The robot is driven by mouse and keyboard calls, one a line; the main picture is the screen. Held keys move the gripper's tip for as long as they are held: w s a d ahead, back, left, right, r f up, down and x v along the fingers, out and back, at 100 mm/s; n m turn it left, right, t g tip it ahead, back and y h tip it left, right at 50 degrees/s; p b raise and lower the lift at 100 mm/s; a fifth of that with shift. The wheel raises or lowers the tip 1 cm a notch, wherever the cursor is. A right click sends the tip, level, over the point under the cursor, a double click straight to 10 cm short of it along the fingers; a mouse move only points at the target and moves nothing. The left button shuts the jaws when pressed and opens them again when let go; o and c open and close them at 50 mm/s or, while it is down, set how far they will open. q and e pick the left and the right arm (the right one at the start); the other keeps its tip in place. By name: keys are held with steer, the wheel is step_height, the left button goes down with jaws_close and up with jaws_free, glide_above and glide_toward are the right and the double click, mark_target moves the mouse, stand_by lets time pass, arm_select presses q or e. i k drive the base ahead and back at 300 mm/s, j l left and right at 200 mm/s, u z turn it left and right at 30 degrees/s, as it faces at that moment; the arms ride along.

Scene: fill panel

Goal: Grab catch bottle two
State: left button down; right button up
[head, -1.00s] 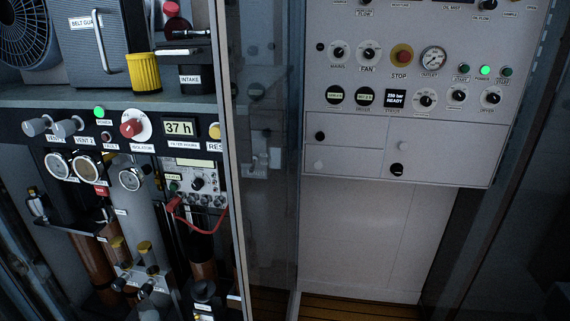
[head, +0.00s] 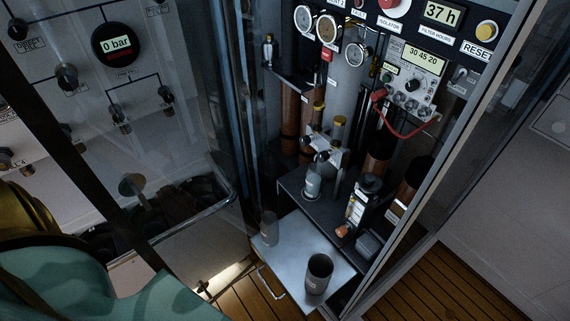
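A small clear bottle (head: 313,184) stands upright on the dark shelf of the open cabinet, below a pair of brass-capped fittings (head: 328,145). A second small, greyish bottle-like container (head: 269,229) stands at the left of the pale pull-out tray (head: 287,250). I cannot read a number on either, so I cannot tell which is catch bottle two. A dark open-topped cup (head: 319,274) stands near the tray's front. Neither of my grippers is in view.
A black labelled device with an orange knob (head: 356,208) stands right of the clear bottle. A red cable (head: 408,132) hangs from the meter above. Glass door panels flank the cabinet opening. Slatted wooden floor (head: 415,288) shows at right.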

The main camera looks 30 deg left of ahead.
mark_target(315, 176)
steer(key=u, duration=0.75)
